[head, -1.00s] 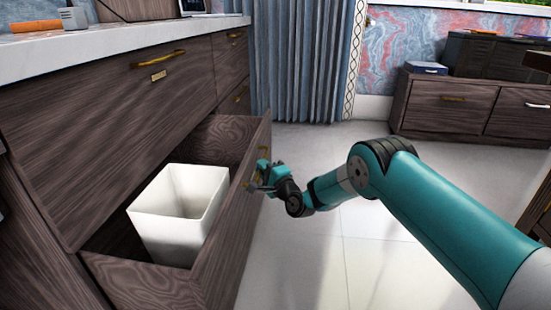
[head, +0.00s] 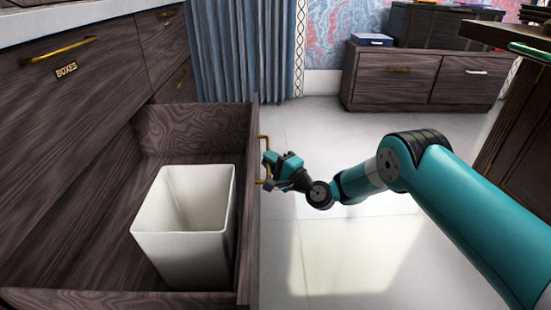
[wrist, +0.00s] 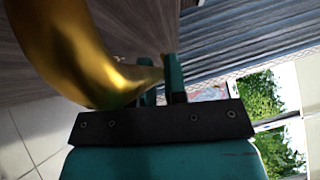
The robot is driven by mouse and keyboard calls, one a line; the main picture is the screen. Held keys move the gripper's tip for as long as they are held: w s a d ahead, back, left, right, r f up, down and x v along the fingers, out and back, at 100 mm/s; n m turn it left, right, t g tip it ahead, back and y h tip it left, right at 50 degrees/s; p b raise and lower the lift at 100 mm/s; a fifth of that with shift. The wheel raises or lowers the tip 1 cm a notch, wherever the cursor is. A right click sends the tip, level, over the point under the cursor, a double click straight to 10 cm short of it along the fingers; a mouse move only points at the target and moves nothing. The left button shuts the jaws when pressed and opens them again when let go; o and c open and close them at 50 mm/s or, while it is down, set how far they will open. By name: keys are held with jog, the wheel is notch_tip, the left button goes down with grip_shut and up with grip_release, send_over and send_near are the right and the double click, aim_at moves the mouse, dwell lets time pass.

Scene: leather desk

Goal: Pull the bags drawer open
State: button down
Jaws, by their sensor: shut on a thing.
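The open lower drawer (head: 200,130) is dark wood and is pulled well out from the cabinet at the left of the head view. Its label is not visible. A brass handle (head: 263,160) is on its front. My gripper (head: 268,168) is at this handle and shut on it. In the wrist view the brass handle (wrist: 85,50) fills the upper left, close against the fingers of my gripper (wrist: 160,85). A white square bin (head: 185,225) stands upright inside the drawer.
Above is a shut drawer labelled BOXES (head: 66,69) with a brass handle. A low cabinet (head: 425,78) stands at the back, with a dark case and a blue box on top. A wooden desk edge (head: 515,110) is at the right. The pale floor (head: 320,250) between is clear.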

jog(key=shift+w+d, duration=0.1)
jog(key=shift+d, duration=0.1)
jog(key=c, duration=1.2)
grip_release()
jog(key=shift+o, duration=0.2)
jog(key=shift+d, duration=0.1)
jog(key=p+v, duration=1.7)
jog(key=p, duration=0.6)
